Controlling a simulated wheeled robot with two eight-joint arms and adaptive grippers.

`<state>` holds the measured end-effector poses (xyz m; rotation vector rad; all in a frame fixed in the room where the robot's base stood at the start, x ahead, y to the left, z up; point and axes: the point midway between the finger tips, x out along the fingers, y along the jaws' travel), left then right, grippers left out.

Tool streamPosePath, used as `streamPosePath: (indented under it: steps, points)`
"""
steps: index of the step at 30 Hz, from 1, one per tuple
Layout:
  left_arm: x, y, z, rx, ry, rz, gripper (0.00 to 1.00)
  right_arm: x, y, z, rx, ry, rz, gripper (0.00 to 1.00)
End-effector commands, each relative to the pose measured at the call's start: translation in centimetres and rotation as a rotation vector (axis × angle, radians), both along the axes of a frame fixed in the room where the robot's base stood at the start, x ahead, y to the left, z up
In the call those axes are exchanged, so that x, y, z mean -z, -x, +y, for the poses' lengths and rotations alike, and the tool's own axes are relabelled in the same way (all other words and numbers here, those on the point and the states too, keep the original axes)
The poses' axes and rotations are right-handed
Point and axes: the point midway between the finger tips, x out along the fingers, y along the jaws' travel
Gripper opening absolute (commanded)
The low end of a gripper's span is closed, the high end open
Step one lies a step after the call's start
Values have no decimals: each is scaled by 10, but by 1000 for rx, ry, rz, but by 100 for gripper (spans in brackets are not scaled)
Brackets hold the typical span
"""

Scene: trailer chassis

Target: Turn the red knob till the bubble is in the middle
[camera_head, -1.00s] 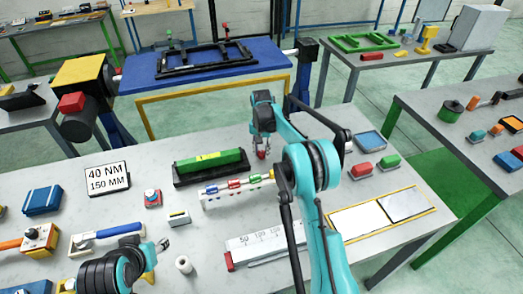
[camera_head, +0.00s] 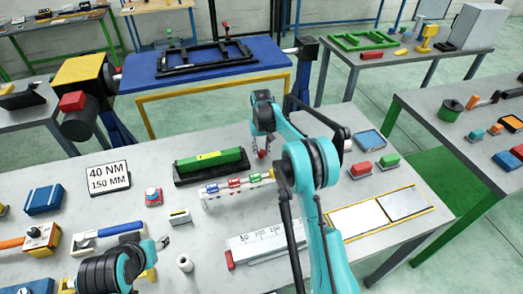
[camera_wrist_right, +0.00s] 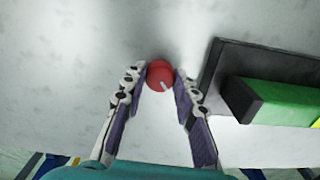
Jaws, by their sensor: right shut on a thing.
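The red knob (camera_wrist_right: 160,74) is a round cap with a pale mark on its lower edge, seen in the right wrist view. My right gripper (camera_wrist_right: 160,76) is shut on it, one finger on each side. In the head view my right gripper (camera_head: 262,148) points down at the table, right of the green level, and mostly hides the knob. The green level (camera_head: 225,159) lies on a black base (camera_head: 210,174) and has a yellow vial (camera_head: 208,156) on it. The bubble is too small to make out. My left gripper (camera_head: 163,243) is low at the left, its jaws unclear.
A white rack with coloured pieces (camera_head: 236,183) stands just in front of the level. A sign reading 40 NM, 150 MM (camera_head: 108,178) stands to the left.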

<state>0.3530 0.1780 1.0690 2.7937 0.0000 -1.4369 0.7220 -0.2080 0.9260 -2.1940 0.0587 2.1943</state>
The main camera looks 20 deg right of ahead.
Motion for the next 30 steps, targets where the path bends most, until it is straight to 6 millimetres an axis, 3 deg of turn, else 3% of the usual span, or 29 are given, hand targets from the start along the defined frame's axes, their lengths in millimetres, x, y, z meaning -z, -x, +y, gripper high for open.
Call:
streamPosePath:
  steps: [10,11,12,13,23,26,30]
  points:
    - [0,0,0,0,0,0,47,0,0,0,-1,0,0,0]
    - [0,0,0,0,0,0,47,0,0,0,-1,0,0,36]
    - [0,0,0,0,0,0,47,0,0,0,-1,0,0,47]
    - [0,0,0,0,0,0,47,0,0,0,-1,0,0,49]
    - [0,0,0,0,0,0,47,-3,0,0,-1,0,0,49]
    - [0,0,0,0,0,0,47,-13,0,0,-1,0,0,49]
    - [0,0,0,0,0,0,47,-40,0,0,-1,0,0,49]
